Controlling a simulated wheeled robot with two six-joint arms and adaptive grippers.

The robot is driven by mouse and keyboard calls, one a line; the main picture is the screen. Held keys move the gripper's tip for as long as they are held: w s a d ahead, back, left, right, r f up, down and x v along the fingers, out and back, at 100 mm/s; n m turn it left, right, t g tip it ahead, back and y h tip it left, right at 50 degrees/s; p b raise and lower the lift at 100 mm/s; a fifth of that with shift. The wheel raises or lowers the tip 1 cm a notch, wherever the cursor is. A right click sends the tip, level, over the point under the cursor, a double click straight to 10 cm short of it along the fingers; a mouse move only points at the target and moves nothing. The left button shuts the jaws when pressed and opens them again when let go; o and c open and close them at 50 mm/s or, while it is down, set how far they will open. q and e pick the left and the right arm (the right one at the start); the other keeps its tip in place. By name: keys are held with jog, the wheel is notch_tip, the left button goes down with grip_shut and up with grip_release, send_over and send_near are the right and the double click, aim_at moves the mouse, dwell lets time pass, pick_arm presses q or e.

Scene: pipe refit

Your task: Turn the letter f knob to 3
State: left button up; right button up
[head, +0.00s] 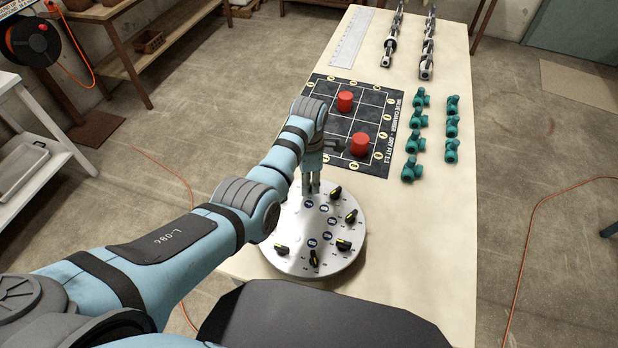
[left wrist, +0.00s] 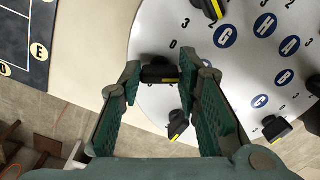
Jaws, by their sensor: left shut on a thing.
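A round white dial plate (head: 298,262) lies on the table, with several black knobs with yellow marks around its rim and blue round letter labels. My left gripper (head: 312,186) reaches down over the plate's far left part. In the left wrist view my left gripper (left wrist: 160,76) is shut on a black knob (left wrist: 160,74), with one finger on each side. Digits 0 and 3 show on the plate (left wrist: 152,28) near this knob. Its own letter label is not readable, so I cannot tell whether it is the f knob. My right gripper is out of view.
A black grid mat (head: 318,92) with two red cylinders (head: 360,144) lies beyond the plate. Several teal pipe fittings (head: 412,168) stand to its right, metal fittings (head: 428,45) and a ruler (head: 352,38) at the far end. Another knob (left wrist: 177,124) sits close to the gripped one.

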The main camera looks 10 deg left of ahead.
pick_arm(q)
jog(key=m+p, duration=0.2)
jog(key=m, duration=0.2)
jog(key=shift+s+d+r, duration=0.1)
jog(key=shift+s, duration=0.05)
jog(key=m+p, duration=0.1)
jog(key=m, duration=0.1)
jog(key=shift+s+m+p, duration=0.1)
jog(key=shift+m+p, duration=0.2)
jog(key=shift+m, duration=0.1)
jog(key=m+p, duration=0.1)
jog(key=m, duration=0.5)
jog(key=shift+s, duration=0.1)
jog(key=m, duration=0.3)
jog(key=shift+f+m, duration=0.2)
jog(key=shift+m, duration=0.2)
jog(key=m, duration=0.6)
jog(key=shift+s+a+m, duration=0.1)
jog(key=shift+a+m, duration=0.15)
jog(key=shift+m, duration=0.15)
jog(key=shift+f, duration=0.1)
